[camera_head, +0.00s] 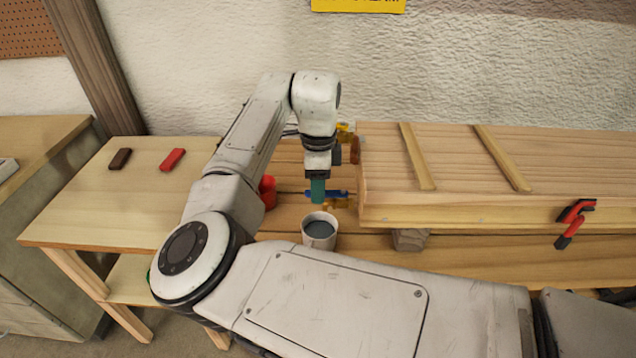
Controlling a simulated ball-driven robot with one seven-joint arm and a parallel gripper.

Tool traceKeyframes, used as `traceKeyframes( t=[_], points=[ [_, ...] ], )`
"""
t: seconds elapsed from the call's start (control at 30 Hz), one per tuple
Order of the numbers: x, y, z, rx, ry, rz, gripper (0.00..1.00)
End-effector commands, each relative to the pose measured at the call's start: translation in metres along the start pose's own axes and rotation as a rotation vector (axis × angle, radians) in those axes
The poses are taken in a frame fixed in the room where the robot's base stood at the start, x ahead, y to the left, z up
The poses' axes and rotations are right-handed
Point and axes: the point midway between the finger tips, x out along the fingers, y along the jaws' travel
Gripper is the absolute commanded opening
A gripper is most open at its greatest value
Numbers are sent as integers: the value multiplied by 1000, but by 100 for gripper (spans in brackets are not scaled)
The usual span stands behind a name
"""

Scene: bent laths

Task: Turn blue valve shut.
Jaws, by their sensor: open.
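The blue valve is a small blue lever (339,193) on a brass body (340,203), at the left end of the long wooden box (480,200). My gripper (318,197) points straight down, with teal fingers, right at the left part of the blue lever. The fingers hide part of the lever, and I cannot tell whether they touch it. My gripper is open. The lever lies roughly level across the picture.
A white cup (319,243) with dark liquid stands just below my gripper. A red container (267,188) is partly behind my arm. A yellow fitting (345,134) sits higher at the box end. A red clamp (573,222) grips the box at right.

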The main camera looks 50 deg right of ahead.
Motion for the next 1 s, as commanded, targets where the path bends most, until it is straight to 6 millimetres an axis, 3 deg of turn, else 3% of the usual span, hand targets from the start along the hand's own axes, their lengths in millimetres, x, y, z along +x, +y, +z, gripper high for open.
traceKeyframes(
  t=[0.27, 0.73, 1.0],
  points=[
    [1, 0, 0, 0, 0, 0, 45],
    [1, 0, 0, 0, 0, 0, 0],
    [1, 0, 0, 0, 0, 0, 0]
  ],
)
